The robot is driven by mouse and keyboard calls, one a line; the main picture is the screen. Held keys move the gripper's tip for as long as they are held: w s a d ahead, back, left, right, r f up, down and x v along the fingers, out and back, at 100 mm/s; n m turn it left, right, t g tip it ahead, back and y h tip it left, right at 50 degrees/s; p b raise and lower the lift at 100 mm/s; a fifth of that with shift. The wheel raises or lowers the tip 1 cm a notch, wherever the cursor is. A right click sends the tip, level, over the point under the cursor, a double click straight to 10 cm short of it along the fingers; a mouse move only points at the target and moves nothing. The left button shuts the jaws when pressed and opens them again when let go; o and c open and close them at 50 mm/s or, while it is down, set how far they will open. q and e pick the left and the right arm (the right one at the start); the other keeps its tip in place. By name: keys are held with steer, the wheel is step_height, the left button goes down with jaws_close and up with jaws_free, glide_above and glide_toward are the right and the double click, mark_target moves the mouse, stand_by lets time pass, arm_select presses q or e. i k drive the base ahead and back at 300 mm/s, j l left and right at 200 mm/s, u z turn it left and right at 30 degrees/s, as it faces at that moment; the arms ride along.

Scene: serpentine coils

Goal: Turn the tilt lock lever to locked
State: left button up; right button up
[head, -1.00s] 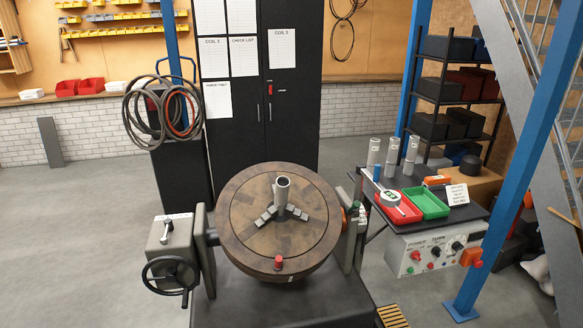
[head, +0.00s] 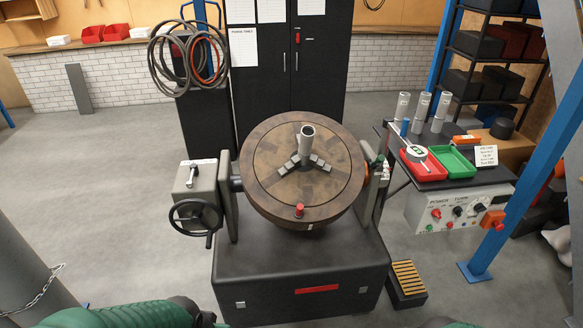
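A small lever with a pale handle (head: 193,174) sits on top of the grey gearbox (head: 186,188) at the left side of the round tilting table. I take it for the tilt lock lever. A white label (head: 202,162) lies just behind it; its text is too small to read. A black handwheel (head: 196,217) is on the front of the same box. The round brown table (head: 262,185) carries a three-armed chuck with an upright grey tube (head: 306,138) and a red knob at its front edge. Neither of my grippers is in view; only green parts of my arms show at the bottom edge.
The dark machine base (head: 300,270) stands in front of me, with a slatted wooden step (head: 408,277) at its right. A grey post with a chain (head: 35,285) stands at lower left. The left floor is clear.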

mark_target(194, 168)
steer(key=i+j+u, duration=0.1)
steer(key=u, duration=0.35)
steer(key=j+u, duration=0.1)
steer(key=u, duration=0.35)
steer(key=i+l, duration=0.05)
